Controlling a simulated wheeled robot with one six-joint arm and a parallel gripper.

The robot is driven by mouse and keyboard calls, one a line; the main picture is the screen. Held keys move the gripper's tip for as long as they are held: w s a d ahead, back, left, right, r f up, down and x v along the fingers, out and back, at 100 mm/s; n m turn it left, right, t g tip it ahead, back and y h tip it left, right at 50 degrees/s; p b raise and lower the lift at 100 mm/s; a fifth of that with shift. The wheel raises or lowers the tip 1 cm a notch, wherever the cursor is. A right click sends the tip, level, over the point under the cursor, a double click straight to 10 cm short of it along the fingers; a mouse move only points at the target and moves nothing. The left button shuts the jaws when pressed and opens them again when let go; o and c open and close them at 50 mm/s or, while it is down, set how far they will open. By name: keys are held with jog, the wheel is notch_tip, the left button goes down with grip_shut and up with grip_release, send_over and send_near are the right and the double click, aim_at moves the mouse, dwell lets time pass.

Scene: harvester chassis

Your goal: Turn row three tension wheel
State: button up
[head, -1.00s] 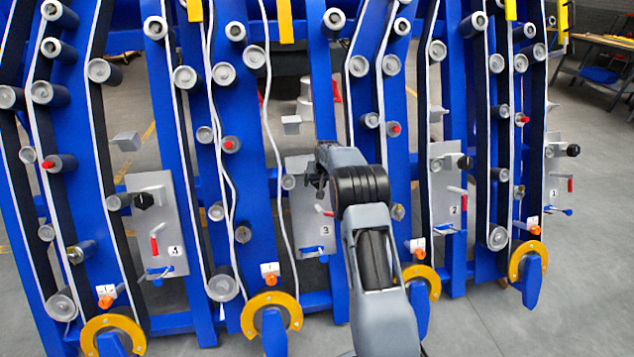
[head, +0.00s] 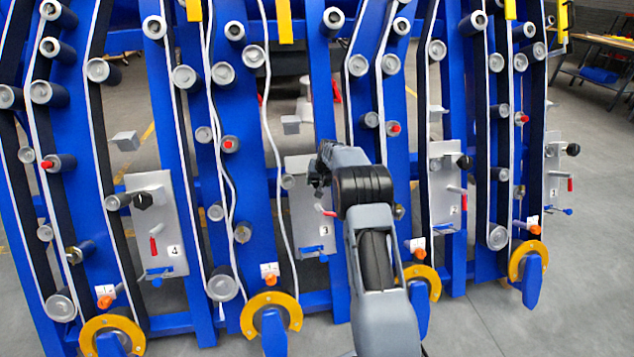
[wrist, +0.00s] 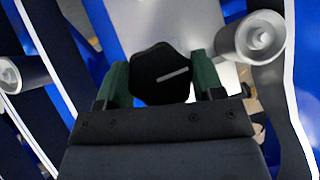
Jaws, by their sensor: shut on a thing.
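The row three panel (head: 300,222), a grey plate labelled 3, stands left of my arm in the head view. My gripper (head: 318,187) is at the upper right part of this plate. In the wrist view the black tension wheel (wrist: 158,65), with a pale line on its face, sits between the green-padded fingers of my gripper (wrist: 161,82). The gripper is shut on it. The pale line slants slightly up to the right. In the head view the wheel is hidden by my gripper.
A red-handled lever (head: 325,211) sits just below my gripper. A grey roller (wrist: 260,38) is close to the right finger in the wrist view. Panel four (head: 163,222) is to the left and panel two (head: 446,190) to the right. White belts run beside the panels.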

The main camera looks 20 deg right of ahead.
jog(key=m+y+b, duration=0.1)
jog(key=m+t+y+b, duration=0.1)
jog(key=m+b, duration=0.1)
jog(key=b, duration=0.1)
jog(key=shift+f+m+y, duration=0.25)
jog(key=shift+m+y, duration=0.05)
jog(key=shift+y, duration=0.1)
jog(key=m+t+y+b, duration=0.1)
jog(key=m+b, duration=0.1)
jog(key=shift+t+b, duration=0.3)
jog(key=shift+a+r+m+t+y+b, duration=0.1)
jog(key=shift+r+m+t+y+b, duration=0.15)
jog(key=shift+m+y+b, duration=0.3)
jog(key=o, duration=0.7)
jog(key=shift+a, duration=0.1)
jog(key=shift+o, duration=1.1)
jog(key=shift+d, duration=0.2)
